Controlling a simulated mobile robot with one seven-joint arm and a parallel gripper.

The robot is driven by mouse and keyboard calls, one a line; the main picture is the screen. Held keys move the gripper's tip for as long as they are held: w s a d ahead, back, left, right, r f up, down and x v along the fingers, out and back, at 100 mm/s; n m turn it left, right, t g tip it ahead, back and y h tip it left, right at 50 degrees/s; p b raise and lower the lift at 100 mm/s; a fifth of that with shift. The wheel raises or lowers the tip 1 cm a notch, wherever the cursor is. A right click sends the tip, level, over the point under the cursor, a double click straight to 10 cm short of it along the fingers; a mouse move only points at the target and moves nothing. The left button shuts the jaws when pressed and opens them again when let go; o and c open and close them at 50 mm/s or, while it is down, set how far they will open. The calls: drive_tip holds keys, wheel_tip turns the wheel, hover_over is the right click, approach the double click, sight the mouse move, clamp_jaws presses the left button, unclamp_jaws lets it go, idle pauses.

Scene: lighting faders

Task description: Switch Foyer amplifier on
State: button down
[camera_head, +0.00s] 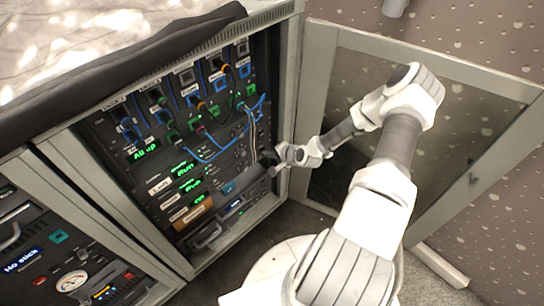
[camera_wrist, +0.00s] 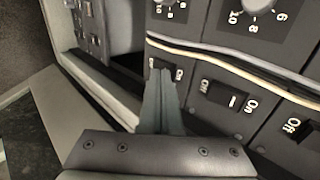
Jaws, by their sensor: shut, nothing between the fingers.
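My gripper (camera_head: 272,168) is at the right side of the open equipment rack (camera_head: 288,110). In the wrist view my gripper (camera_wrist: 163,85) is shut and empty, its fingertips up against or just in front of a rocker switch (camera_wrist: 178,71) marked Off and On. The fingers hide most of that switch, so its position and any contact cannot be told. A second Off/On rocker switch (camera_wrist: 230,101) is to the right. A third switch (camera_wrist: 312,138) is cut by the right edge. No readable label shows which one belongs to the Foyer amplifier.
A pale cable (camera_wrist: 230,64) with a dark one beside it runs across the panel above the switches. Knobs (camera_wrist: 258,8) sit higher up. The rack's door (camera_head: 318,75) stands open on the right. Blue cables (camera_head: 208,150) hang over the rack front. Another rack (camera_head: 68,262) is at lower left.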

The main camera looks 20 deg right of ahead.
drive_tip(key=shift+w+a+r, duration=0.1)
drive_tip(key=shift+w, duration=0.2)
drive_tip(key=shift+r+p, duration=0.5)
drive_tip(key=shift+r, duration=0.35)
drive_tip(key=shift+s, duration=0.15)
